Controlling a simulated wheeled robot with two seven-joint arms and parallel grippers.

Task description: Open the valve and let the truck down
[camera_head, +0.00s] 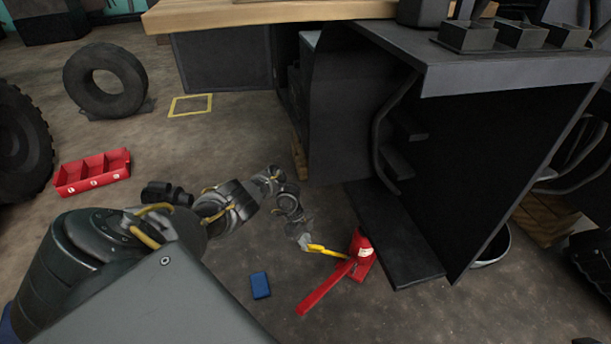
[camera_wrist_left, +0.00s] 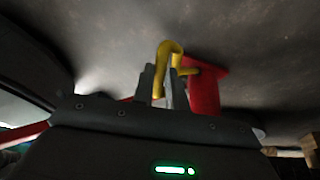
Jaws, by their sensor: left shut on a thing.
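A yellow valve handle (camera_head: 328,250) sticks out of the jack to the left. My left gripper (camera_head: 306,243) is at the outer end of this handle. In the left wrist view the fingers (camera_wrist_left: 163,88) are shut on the bent yellow handle (camera_wrist_left: 170,52), with the red jack body (camera_wrist_left: 207,88) just beyond. The exact contact is partly hidden. My right gripper is not in view.
A blue block (camera_head: 260,285) lies on the floor near the lever. A red tray (camera_head: 92,173) and a loose tyre (camera_head: 105,80) are at the left. A dark ledge (camera_head: 395,240) of the truck is right behind the jack. The floor left of the jack is mostly clear.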

